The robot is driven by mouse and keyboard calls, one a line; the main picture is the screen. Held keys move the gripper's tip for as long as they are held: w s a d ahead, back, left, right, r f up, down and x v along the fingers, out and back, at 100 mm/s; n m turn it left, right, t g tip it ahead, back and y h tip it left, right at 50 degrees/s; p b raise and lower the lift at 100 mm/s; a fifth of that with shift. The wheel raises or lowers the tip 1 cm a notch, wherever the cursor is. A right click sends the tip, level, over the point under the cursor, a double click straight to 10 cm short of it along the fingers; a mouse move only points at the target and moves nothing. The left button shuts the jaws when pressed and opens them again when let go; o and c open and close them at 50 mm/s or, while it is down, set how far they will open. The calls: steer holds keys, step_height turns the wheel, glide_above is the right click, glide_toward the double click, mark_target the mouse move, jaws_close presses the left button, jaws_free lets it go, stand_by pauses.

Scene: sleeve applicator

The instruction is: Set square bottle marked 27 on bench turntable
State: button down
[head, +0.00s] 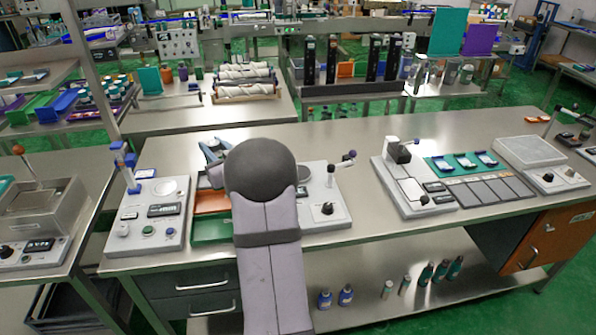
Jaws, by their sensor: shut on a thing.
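My arm rises through the middle of the head view and its dark round joint hides much of the bench behind it. A blue-grey part of my gripper (212,152) shows just left of that joint, above the trays. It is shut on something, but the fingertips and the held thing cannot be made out. No square bottle marked 27 can be told apart. A grey bench unit (322,210) right of my arm has a round plate (304,173) at its back left, possibly the turntable; nothing is seen standing on it.
An orange tray (211,201) and a green tray (211,229) lie left of my arm, beside a control unit (146,214) with a blue-topped post. Blue bottles (346,295) and several others stand on the lower shelf. Another unit (410,190) stands right; bare bench lies between.

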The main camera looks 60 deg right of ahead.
steer(key=s+d+r+m+g+h+b, duration=0.1)
steer(key=s+d+r+m+g+h, duration=0.2)
steer(key=d, duration=0.5)
steer(key=s+d+r+m+g+h+b, duration=0.1)
steer(key=s+d+m+g+h, duration=0.15)
steer(key=s+d, duration=0.35)
steer(key=s+d+r+m+g+h+b, duration=0.15)
steer(key=s+d+h, duration=0.25)
steer(key=d, duration=0.5)
step_height(320, 180, down, 9)
steer(key=p, duration=0.3)
steer(key=shift+w+a+f, duration=0.15)
steer(key=shift+w+a, duration=0.05)
steer(key=shift+w, duration=0.1)
steer(key=shift+f, duration=0.2)
steer(key=c, duration=1.4)
jaws_free()
steer(key=shift+o, duration=0.2)
steer(key=b+v, duration=0.3)
steer(key=v, duration=0.9)
steer(key=shift+s+r, duration=0.2)
